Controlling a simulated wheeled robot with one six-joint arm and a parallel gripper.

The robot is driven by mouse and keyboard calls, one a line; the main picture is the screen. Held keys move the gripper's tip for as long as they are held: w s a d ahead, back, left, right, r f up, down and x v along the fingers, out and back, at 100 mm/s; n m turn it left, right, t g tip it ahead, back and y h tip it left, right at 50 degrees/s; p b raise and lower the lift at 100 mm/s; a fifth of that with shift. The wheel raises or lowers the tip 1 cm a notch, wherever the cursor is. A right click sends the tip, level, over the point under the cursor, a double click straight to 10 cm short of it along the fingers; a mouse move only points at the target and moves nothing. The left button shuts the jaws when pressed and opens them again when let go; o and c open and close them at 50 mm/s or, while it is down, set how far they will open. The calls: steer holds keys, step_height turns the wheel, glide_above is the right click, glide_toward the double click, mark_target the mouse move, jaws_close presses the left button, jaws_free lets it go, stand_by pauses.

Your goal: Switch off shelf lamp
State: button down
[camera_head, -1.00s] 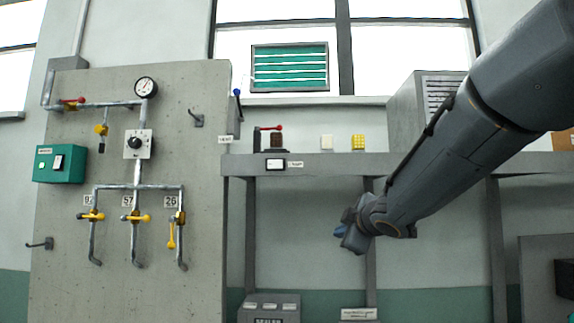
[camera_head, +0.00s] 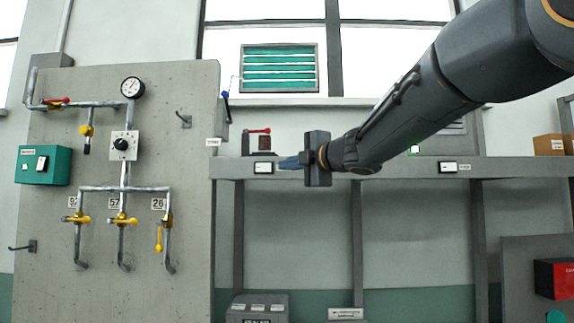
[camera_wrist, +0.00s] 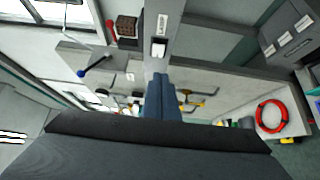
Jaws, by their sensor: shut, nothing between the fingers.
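A white rocker switch (camera_head: 263,168) in a dark frame sits on the front edge of the shelf (camera_head: 400,166) in the head view. It also shows in the wrist view (camera_wrist: 159,47), beside a small white label (camera_wrist: 162,24) whose text I cannot read. My gripper (camera_head: 287,163) is shut and empty, its blue fingers pointing left, just right of this switch in the head view. In the wrist view, the shut fingers (camera_wrist: 160,80) point at the switch, seemingly with a small gap. A second switch (camera_head: 448,167) with a label is further right on the shelf edge.
A dark block with a red-handled lever (camera_head: 262,139) stands on the shelf above the first switch. A blue-knobbed lever (camera_head: 225,95) is left of it. The concrete pipe panel (camera_head: 195,240) stands at left. Boxes (camera_head: 548,145) are at right.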

mark_target(271, 170)
steer(key=shift+w+a+p, duration=0.6)
steer(key=shift+w+a, duration=0.05)
steer(key=shift+w, duration=1.1)
steer(key=shift+w+a+p, duration=0.6)
steer(key=shift+w+p, duration=0.05)
steer(key=shift+w, duration=1.05)
steer(key=shift+w+a+p, duration=0.6)
steer(key=shift+w+a, duration=0.05)
steer(key=shift+w, duration=1.1)
steer(key=shift+w+d+r+p, duration=0.1)
steer(key=shift+w+d+p, duration=0.15)
steer(key=shift+w+p, duration=0.25)
steer(key=shift+d, duration=0.1)
